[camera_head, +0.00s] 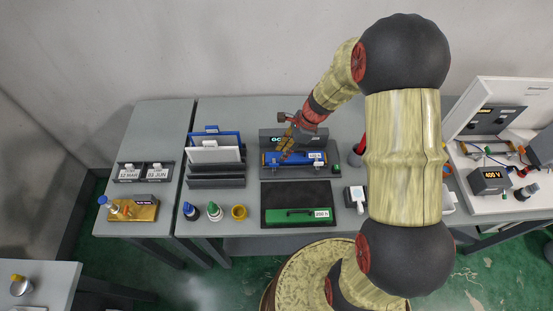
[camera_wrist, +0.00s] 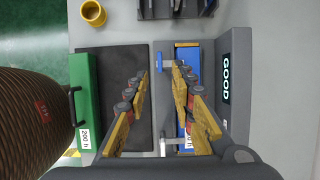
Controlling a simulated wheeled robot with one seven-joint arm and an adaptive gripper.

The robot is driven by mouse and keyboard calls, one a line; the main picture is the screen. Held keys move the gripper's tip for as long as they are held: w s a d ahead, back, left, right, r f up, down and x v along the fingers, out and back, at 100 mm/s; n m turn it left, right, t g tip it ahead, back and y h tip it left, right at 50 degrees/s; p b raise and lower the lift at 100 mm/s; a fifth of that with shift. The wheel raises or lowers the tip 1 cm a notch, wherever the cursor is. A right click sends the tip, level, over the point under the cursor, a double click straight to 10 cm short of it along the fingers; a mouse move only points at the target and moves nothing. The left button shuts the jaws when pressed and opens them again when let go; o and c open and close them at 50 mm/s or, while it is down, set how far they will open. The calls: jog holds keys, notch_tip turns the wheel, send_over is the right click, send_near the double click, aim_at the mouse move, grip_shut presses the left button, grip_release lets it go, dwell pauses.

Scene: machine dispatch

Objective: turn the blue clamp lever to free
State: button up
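The test fixture (camera_head: 268,172) stands on the middle table with a blue unit (camera_head: 273,158) lying in it. It also shows in the wrist view (camera_wrist: 228,125) with its display reading GOOD. A small blue lever (camera_wrist: 166,64) sticks out from the fixture's side towards the dark mat in the wrist view. A paler lever-like part (camera_wrist: 172,146) sticks out nearer the gripper's base. My gripper (camera_wrist: 159,73) is open and points at the fixture; the blue lever appears between its fingertips. Contact cannot be told. In the head view my gripper (camera_head: 288,149) hides part of the blue unit.
A green unit (camera_head: 295,215) lies on a dark mat in front of the fixture. A yellow cup (camera_head: 239,212) and a rack (camera_head: 215,170) stand to the left. A 400 V unit (camera_head: 490,181) stands on the right bench. My arm covers the table's right part.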

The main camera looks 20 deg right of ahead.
aim_at(274, 164)
jog(key=shift+x, duration=3.9)
jog(key=c, duration=0.3)
grip_shut()
